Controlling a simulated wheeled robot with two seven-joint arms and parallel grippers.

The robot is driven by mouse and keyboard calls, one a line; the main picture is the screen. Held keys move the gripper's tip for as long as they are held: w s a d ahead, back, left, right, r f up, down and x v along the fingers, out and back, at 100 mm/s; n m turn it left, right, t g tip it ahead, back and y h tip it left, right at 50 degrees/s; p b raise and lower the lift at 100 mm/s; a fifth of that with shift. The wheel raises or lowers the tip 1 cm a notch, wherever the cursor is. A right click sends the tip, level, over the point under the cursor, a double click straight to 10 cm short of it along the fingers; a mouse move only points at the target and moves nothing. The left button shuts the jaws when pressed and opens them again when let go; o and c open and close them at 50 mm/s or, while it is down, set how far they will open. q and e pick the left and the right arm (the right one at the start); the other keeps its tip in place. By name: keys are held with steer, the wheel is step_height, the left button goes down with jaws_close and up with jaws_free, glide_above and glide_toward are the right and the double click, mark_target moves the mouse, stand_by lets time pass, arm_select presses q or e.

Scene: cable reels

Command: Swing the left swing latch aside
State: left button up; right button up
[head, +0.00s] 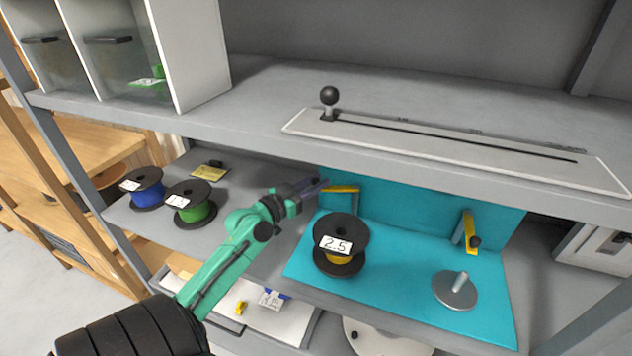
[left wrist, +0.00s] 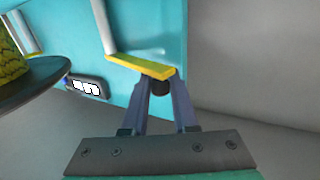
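The left swing latch is a yellow bar (head: 343,188) on a light post by the turquoise back panel. It also shows in the left wrist view (left wrist: 140,66), with a black knob (left wrist: 160,87) at its near end. My left gripper (head: 318,186) reaches in from the left at the latch's left end. In the left wrist view its two fingers (left wrist: 162,90) stand on either side of the knob, which fills the gap between them. The knob is hidden in the head view. My right gripper is not in view.
A black reel labelled 2.5 (head: 341,229) stands just right of my left gripper. A second yellow latch (head: 469,231) and an empty spindle disc (head: 453,293) are further right. Blue (head: 148,196) and green (head: 198,212) reels stand left. The upper shelf (head: 400,155) overhangs the area.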

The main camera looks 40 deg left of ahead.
arm_select(q)
jaws_close()
stand_by(1.2)
